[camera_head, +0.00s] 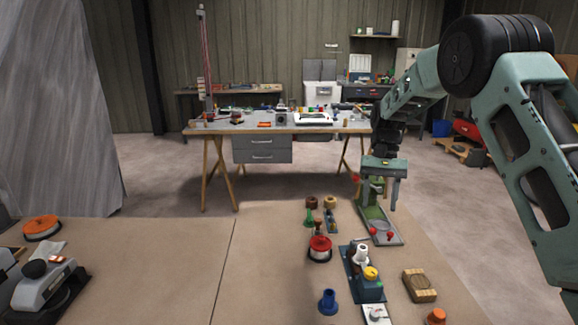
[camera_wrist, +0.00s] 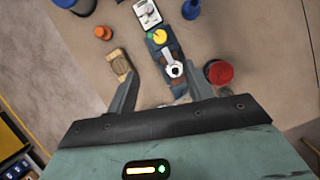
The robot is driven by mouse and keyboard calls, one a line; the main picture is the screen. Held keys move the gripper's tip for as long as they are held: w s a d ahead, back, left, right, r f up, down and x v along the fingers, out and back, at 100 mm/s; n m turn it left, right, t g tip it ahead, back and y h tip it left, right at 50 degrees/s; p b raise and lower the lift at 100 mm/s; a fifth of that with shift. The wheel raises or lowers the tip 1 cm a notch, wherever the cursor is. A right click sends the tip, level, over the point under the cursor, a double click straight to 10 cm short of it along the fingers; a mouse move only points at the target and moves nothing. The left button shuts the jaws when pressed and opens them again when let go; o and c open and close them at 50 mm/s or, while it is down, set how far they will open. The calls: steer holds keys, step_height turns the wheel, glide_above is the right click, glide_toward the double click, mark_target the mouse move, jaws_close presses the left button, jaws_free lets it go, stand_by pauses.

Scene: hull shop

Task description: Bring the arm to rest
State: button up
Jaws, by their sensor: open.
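My gripper (camera_head: 379,206) hangs from my arm at the right of the head view, fingers pointing down, over the far right part of the tan bench top (camera_head: 180,265). In the wrist view my gripper (camera_wrist: 162,76) has its two fingers spread wide apart, with nothing held between them. Beyond the fingertips lies a teal fixture (camera_wrist: 157,45) with a yellow knob and a white part; it also shows in the head view (camera_head: 366,290). A green fixture with a grey plate (camera_head: 385,236) and red knobs stands close below my gripper in the head view.
A wooden block (camera_head: 419,286), a red-topped round part (camera_head: 319,248), a blue part (camera_head: 327,301) and an orange knob (camera_head: 436,316) stand around the teal fixture. A stapler-like tool (camera_head: 45,285) lies at left. The bench middle is clear. A cluttered worktable (camera_head: 220,129) stands behind.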

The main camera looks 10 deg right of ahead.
steer(key=s+a+r+n+t, duration=0.1)
steer(key=s+a+r+n, duration=0.15)
steer(key=s+a, duration=0.5)
steer(key=s+a+r+n, duration=0.2)
steer(key=s+a+n, duration=0.15)
steer(key=a, duration=0.65)
steer(key=s+a+f+n+t, duration=0.1)
steer(key=s+a+n, duration=0.1)
steer(key=s, duration=0.9)
steer(key=s+a+n+t+h, duration=0.1)
steer(key=s+n, duration=0.4)
steer(key=s, duration=0.7)
steer(key=a+t, duration=0.1)
steer(key=a, duration=0.1)
steer(key=shift+a+f+h, duration=0.3)
steer(key=shift+f, duration=0.1)
steer(key=shift+s, duration=0.1)
